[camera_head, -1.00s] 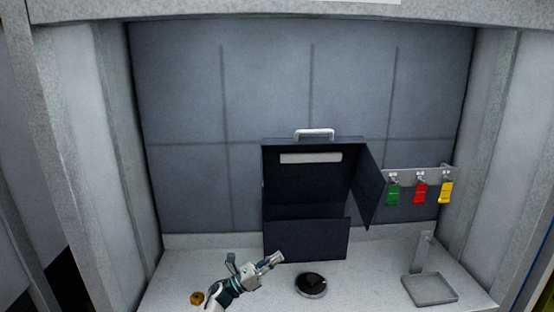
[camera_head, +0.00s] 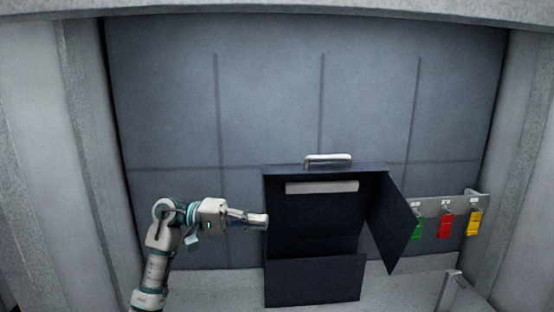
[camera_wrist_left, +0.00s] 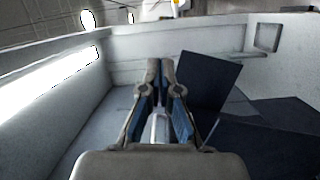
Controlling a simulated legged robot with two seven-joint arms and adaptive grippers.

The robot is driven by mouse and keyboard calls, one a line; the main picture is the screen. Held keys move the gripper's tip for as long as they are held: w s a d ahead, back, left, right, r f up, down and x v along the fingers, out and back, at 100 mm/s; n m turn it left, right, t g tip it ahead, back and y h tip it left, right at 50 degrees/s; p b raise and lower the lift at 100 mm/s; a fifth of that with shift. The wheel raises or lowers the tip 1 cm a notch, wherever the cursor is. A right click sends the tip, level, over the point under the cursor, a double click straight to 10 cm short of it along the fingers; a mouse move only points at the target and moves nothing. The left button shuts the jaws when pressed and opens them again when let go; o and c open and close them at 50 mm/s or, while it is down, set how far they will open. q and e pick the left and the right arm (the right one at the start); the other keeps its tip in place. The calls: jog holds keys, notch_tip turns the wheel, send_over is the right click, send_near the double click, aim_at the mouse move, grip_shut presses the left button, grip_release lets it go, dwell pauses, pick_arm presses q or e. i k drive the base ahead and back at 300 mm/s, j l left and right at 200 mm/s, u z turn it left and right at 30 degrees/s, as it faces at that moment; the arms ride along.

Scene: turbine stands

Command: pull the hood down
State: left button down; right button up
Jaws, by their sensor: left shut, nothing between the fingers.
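A dark box (camera_head: 314,280) stands against the back wall, with its front open above a low panel. A silver handle (camera_head: 328,161) is on its top edge, and a flap (camera_head: 398,222) stands open at its right. My left gripper (camera_head: 264,219) is shut and empty, pointing right at the box's left edge, below the handle's height; I cannot tell whether it touches. In the left wrist view its fingertips (camera_wrist_left: 160,64) are together, with the dark flap (camera_wrist_left: 208,82) to the right. A pale beam (camera_head: 300,10) crosses the top; I cannot tell whether it is the hood. My right gripper is not in view.
Green (camera_head: 417,228), red (camera_head: 445,224) and yellow (camera_head: 474,222) tags hang from a rail at the right. A grey stand (camera_head: 448,291) is below them, partly cut off. The wall above the box is clear.

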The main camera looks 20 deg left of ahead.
aim_at(306, 200)
jog(key=i+j, duration=0.4)
jog(key=i, duration=0.15)
jog(key=i+j, duration=0.35)
jog(key=i, duration=0.25)
